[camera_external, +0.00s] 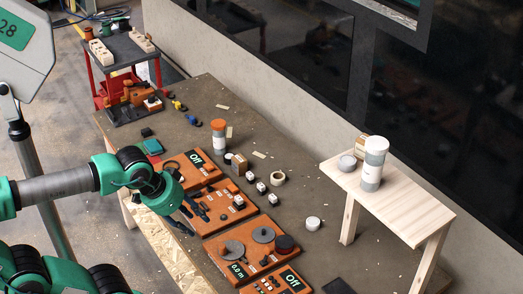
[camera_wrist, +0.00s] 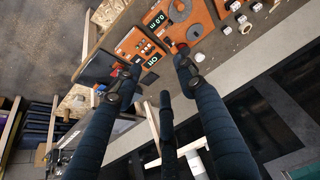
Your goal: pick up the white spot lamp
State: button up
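I cannot tell for certain which piece is the white spot lamp. A small round white piece (camera_external: 312,223) lies on the dark table, right of the orange boards and in front of the wooden stand. Several small white blocks with dark faces (camera_external: 261,187) sit in a row near the boards. Small white pieces (camera_wrist: 245,27) also show at the upper right of the wrist view. My gripper (camera_external: 184,222) hangs above the left edge of the orange boards, apart from these pieces. In the wrist view my gripper (camera_wrist: 157,65) has its fingers spread with nothing between them.
A pale wooden stand (camera_external: 410,207) at the right carries a tall white-and-grey jar (camera_external: 373,165) and a round tin (camera_external: 346,163). Orange boards (camera_external: 220,205) hold tools and discs.

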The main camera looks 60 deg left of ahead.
jog(key=o, duration=0.6)
jog(key=shift+c, duration=0.2)
jog(key=w+a+m+g+p, duration=0.2)
jog(key=w+p, duration=0.1)
jog(key=w, duration=2.4)
jog(key=w+a+f+m+g+p, duration=0.1)
jog(key=w+a+f, duration=0.1)
jog(key=w+f, duration=0.8)
jog(key=w+a+f+m+g+p, duration=0.1)
jog(key=w+a+f+p, duration=0.1)
jog(key=w+f, duration=0.9)
jog(key=shift+w+a+h, duration=0.3)
jog(key=shift+w+a, duration=0.25)
jog(key=shift+a, duration=0.05)
